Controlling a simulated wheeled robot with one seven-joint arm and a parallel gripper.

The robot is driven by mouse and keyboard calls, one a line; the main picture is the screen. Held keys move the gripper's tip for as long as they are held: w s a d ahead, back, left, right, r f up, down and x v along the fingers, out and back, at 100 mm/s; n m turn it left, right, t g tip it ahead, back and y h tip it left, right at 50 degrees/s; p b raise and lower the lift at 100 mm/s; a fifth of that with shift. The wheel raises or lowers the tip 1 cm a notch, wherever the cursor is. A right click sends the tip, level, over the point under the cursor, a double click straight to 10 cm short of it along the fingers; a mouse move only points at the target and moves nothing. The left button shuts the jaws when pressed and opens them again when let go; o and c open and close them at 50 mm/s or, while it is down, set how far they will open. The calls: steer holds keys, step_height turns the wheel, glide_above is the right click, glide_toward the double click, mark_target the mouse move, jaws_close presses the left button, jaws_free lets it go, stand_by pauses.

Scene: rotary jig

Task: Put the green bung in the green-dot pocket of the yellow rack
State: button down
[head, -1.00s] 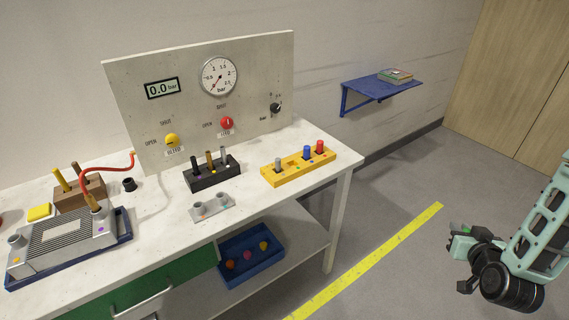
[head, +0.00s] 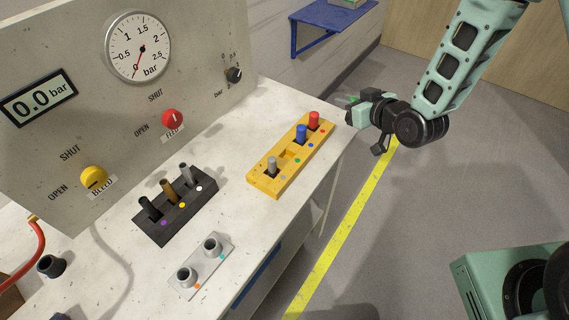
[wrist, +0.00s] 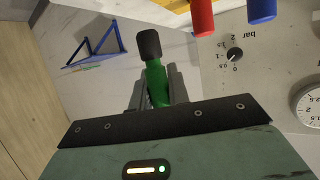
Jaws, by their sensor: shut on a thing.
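The yellow rack (head: 264,183) lies near the right end of the bench. It holds a grey bung (head: 272,166), a blue bung (head: 301,133) and a red bung (head: 314,120). The green-dot pocket (head: 288,157), between the grey and blue bungs, looks empty. My gripper (head: 350,102) is to the right of the rack, past the bench edge. In the wrist view it is shut on the green bung (wrist: 157,86), whose dark end (wrist: 149,44) points away from the palm. The red bung (wrist: 203,16) and blue bung (wrist: 262,9) also show there, beyond the fingers.
The upright gauge panel (head: 195,60) rises behind. A blue wall shelf (head: 330,14) is at the back. Floor to the right is free.

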steer(key=s+a+r+n+g+y+b, duration=0.2)
steer(key=a+n+g+y+b, duration=0.15)
steer(key=a, duration=0.65)
steer(key=r+n+g+y+b, duration=0.1)
steer(key=n+g+y+b, duration=0.2)
steer(key=n+g, duration=0.15)
glide_above(281, 146)
steer(key=s, duration=0.3)
steer(key=shift+n, duration=0.3)
steer(key=f, duration=0.9)
steer(key=shift+w, duration=0.25)
steer(key=shift+f, duration=0.2)
steer(key=c, duration=1.3)
jaws_free()
steer(key=shift+c, duration=0.2)
steer(key=shift+r, duration=0.1)
